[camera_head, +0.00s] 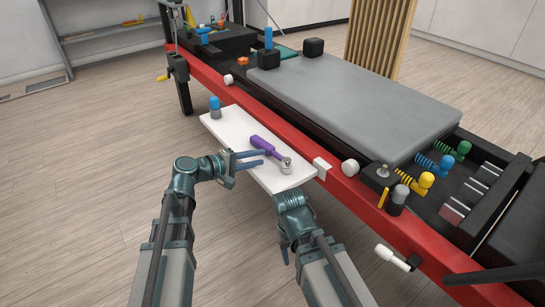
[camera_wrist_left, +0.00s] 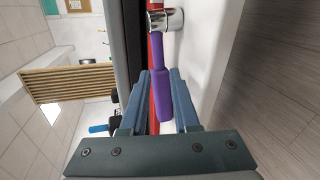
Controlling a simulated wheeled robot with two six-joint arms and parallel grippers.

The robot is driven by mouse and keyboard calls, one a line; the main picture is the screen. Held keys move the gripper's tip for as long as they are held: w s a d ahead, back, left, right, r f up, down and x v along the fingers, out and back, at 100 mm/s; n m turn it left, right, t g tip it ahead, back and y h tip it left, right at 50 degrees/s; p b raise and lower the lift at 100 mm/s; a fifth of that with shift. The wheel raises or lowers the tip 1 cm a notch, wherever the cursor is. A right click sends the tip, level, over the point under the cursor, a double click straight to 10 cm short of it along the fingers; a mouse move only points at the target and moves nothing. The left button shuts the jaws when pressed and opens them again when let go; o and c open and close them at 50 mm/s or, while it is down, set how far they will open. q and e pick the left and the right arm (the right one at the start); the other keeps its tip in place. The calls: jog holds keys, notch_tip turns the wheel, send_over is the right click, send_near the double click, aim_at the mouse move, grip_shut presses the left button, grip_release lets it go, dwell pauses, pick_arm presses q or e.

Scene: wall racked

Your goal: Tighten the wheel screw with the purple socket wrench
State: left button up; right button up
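The purple socket wrench (camera_head: 264,145) lies on a white shelf (camera_head: 236,128), its silver head (camera_head: 286,164) toward the shelf's near right end. My left gripper (camera_head: 262,160) is open beside its handle. In the left wrist view the purple handle (camera_wrist_left: 162,85) shows between the spread fingers of my left gripper (camera_wrist_left: 160,88), with the chrome head (camera_wrist_left: 165,20) beyond. My right arm's end is at the shelf's near edge; its fingers cannot be made out. A silver screw-like knob (camera_head: 384,172) tops a black block on the bench; I cannot tell if it is the wheel screw.
A red rail (camera_head: 300,135) runs along the bench behind the shelf. A blue-topped grey cylinder (camera_head: 215,108) stands at the shelf's far end. White round knobs (camera_head: 349,168) sit on the rail. Yellow, blue and green spring pieces (camera_head: 425,180) are at right. The floor at left is clear.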

aim_at(273, 154)
pick_arm(q)
jog(key=shift+w+d+f, duration=0.1)
jog(key=shift+w+d, duration=0.05)
jog(key=shift+d, duration=0.05)
jog(key=b+x, duration=0.1)
jog(key=x, duration=0.4)
jog(key=shift+d, duration=0.15)
grip_shut()
dwell(1.3)
